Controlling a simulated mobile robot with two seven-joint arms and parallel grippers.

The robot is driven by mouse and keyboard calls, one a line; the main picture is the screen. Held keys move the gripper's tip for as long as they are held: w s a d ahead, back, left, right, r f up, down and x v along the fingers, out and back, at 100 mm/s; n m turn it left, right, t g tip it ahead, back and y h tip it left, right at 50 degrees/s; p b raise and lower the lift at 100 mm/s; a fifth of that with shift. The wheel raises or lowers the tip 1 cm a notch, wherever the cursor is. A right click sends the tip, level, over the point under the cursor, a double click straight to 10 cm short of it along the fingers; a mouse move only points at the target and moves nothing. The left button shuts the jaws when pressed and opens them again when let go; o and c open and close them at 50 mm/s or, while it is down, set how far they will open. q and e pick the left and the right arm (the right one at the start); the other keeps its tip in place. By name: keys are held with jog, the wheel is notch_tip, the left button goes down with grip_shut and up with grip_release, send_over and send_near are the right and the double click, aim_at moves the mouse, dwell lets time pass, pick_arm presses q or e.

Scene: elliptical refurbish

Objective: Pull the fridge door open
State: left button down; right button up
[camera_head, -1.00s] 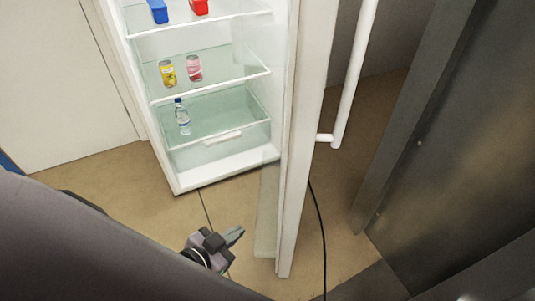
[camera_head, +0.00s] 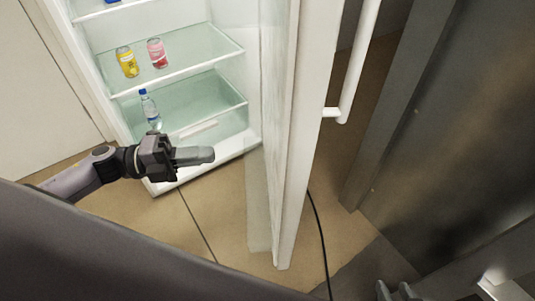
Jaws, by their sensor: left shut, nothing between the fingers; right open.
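The fridge door (camera_head: 292,150) is white and stands wide open, its edge facing me right of the fridge interior. Its long white handle (camera_head: 358,65) is on the door's right, outer side. The open fridge (camera_head: 225,60) shows glass shelves and a clear drawer. My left gripper (camera_head: 205,155) is shut and empty, in front of the fridge's lower part and left of the door's inner side, apart from the door. My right gripper (camera_head: 398,292) is open at the bottom edge, right of the door, only partly in view. Neither gripper is seen on the handle.
A yellow can (camera_head: 127,62), a pink can (camera_head: 157,53) and a water bottle (camera_head: 149,108) are inside the fridge. A dark metal panel (camera_head: 450,120) stands at the right. A black cable (camera_head: 319,235) runs along the tan floor. Floor left of the door is clear.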

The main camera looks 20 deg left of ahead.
pick_arm(q)
send_near(285, 150)
jog(key=shift+m+g, duration=0.3)
jog(key=x, duration=0.7)
jog(key=shift+w+a, duration=0.15)
pick_arm(e)
jog(key=shift+r, duration=0.2)
pick_arm(q)
jog(key=shift+p, duration=0.3)
